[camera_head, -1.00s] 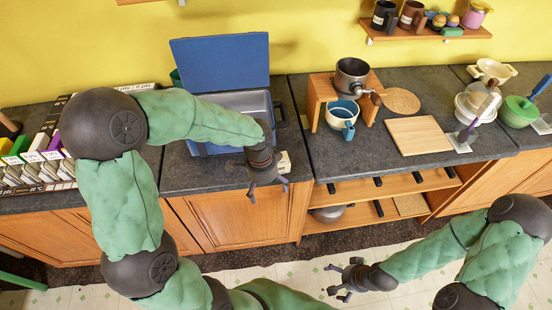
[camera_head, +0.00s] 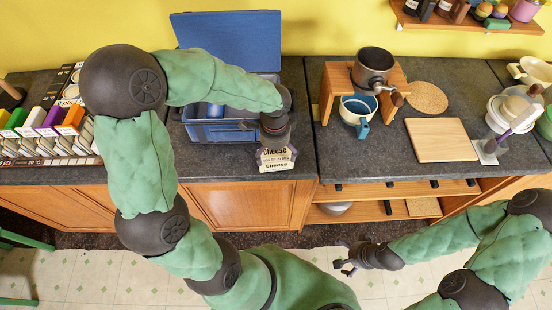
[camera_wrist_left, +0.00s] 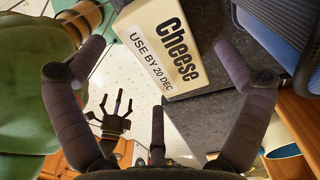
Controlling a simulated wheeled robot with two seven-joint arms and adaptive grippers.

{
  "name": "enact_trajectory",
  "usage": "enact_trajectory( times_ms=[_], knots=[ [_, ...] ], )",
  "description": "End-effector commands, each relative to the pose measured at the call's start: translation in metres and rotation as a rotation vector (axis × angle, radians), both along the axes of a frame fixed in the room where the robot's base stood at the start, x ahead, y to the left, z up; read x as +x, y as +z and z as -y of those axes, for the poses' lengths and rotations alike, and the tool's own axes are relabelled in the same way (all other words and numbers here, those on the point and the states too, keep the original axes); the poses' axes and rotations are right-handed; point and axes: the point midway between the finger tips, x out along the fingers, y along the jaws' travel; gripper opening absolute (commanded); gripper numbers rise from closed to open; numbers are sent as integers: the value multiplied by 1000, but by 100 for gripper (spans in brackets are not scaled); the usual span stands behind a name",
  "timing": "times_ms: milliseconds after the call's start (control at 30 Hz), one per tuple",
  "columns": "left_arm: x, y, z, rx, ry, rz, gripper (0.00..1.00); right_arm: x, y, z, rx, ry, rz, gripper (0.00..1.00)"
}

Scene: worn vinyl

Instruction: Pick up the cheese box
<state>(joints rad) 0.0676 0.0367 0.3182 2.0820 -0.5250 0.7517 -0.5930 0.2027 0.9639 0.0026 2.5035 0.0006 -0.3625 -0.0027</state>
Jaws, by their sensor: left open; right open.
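The cheese box (camera_head: 275,162) is a cream block with dark lettering. It stands at the front edge of the dark counter, in front of the blue case. In the left wrist view the cheese box (camera_wrist_left: 165,45) reads "Cheese" and "USE BY 20 DEC". My left gripper (camera_head: 276,152) is over the box in the head view and hides part of it. In the left wrist view my left gripper's fingers (camera_wrist_left: 155,75) are spread wide, with the box beyond and between them; I see no grip on it. My right gripper (camera_head: 345,257) is open and empty, low over the floor.
The open blue case (camera_head: 215,132) stands just behind the cheese box. A wooden stand (camera_head: 327,90) with a grinder and a mug (camera_head: 357,112) is to the right. A cutting board (camera_head: 440,140) lies further right. Counter right of the box is clear.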

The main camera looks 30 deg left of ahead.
Motion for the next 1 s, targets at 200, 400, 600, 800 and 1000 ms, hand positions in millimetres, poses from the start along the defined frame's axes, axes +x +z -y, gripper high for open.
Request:
enact_trajectory(
  times_ms=[200,400,600,800,1000],
  knots=[
    [-1,-16,2,0,-1,-2,100,0,-6,0,0,0,1,100],
    [-1,-45,5,0,-1,-4,100,0,-16,0,0,0,1,100],
    [0,-53,5,0,0,0,100,0,-18,0,0,0,1,100],
    [0,-52,4,-1,0,1,77,0,-17,0,0,0,1,100],
    [0,-52,4,0,0,0,39,0,-17,0,0,0,1,100]
  ],
)
